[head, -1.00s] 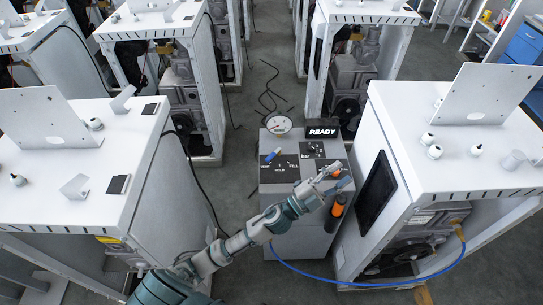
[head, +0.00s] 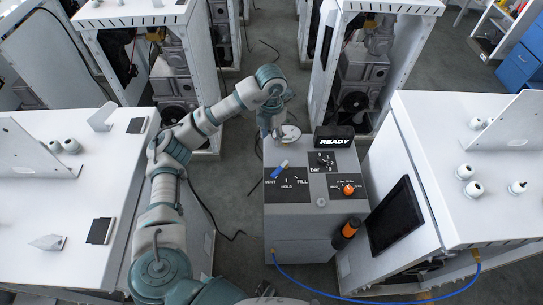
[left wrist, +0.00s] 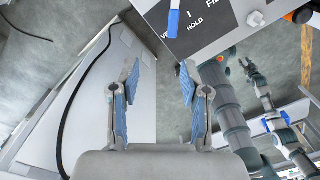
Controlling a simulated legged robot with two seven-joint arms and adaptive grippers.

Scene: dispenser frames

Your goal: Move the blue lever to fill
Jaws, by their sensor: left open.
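The blue lever (head: 280,169) sits at the upper left of a black panel (head: 296,192) marked VENT, HOLD and FILL. It lies slanted above the VENT word, clear of the FILL side. In the left wrist view the lever (left wrist: 174,20) shows at the top edge, blue with a white part. In the left wrist view my left gripper (left wrist: 158,88) is open and empty. What seems to be my right gripper (left wrist: 250,70) shows small there; its jaws are unclear.
White cabinets (head: 435,160) stand left and right. A blue hose (head: 370,300) runs in front.

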